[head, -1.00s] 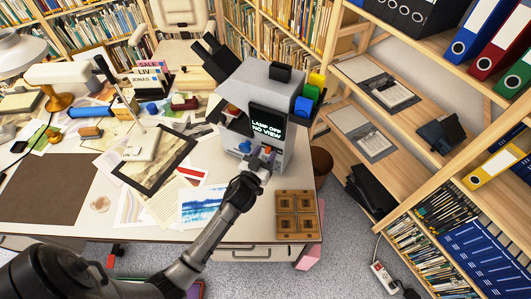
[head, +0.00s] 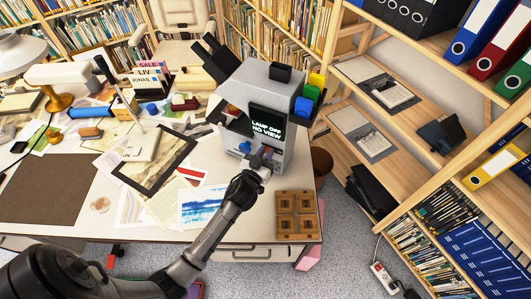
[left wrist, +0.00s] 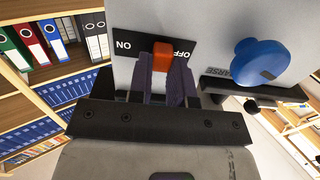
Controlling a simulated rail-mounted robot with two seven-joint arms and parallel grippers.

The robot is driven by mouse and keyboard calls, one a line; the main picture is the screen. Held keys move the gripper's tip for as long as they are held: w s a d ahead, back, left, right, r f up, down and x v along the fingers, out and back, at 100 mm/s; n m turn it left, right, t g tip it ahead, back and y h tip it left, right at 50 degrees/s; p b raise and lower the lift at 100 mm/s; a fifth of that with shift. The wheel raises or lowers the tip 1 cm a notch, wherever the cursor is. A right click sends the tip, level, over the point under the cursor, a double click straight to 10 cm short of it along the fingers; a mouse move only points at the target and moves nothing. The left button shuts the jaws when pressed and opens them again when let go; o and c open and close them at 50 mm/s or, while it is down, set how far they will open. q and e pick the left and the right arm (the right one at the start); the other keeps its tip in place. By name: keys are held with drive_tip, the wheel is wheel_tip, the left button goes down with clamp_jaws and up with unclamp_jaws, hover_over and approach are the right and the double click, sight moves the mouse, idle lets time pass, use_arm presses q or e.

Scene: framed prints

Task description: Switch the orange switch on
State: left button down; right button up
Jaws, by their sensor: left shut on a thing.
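The grey machine (head: 262,95) stands at the desk's right end, and its screen (head: 266,127) reads "LAMP OFF NO VIEW". In the left wrist view, the orange switch (left wrist: 163,52) sits on a black label plate (left wrist: 125,47) marked ON and OFF, close beside the word OFF. My left gripper (head: 263,157) is at the machine's front, below the screen. Its fingers also show in the left wrist view (left wrist: 165,76), shut on the orange switch, which shows above their tips. In the head view the switch is hidden by the gripper. My right gripper is not in view.
A blue knob (left wrist: 261,61) is on the same panel, right of the switch in the left wrist view. Coloured blocks (head: 309,96) hang at the machine's right side. A wooden tray (head: 296,215) lies in front, with a seascape print (head: 201,206) to its left.

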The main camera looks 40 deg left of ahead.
use_arm(q)
drive_tip(key=shift+w+d, duration=0.25)
drive_tip(key=shift+d, duration=0.7)
drive_tip(key=c, duration=1)
unclamp_jaws()
drive_tip(key=shift+d, duration=0.1)
drive_tip(key=shift+c, duration=0.2)
drive_tip(key=v, duration=1.3)
drive_tip(key=shift+s+p, duration=0.35)
drive_tip(key=shift+p, duration=0.1)
drive_tip(key=shift+d, duration=0.1)
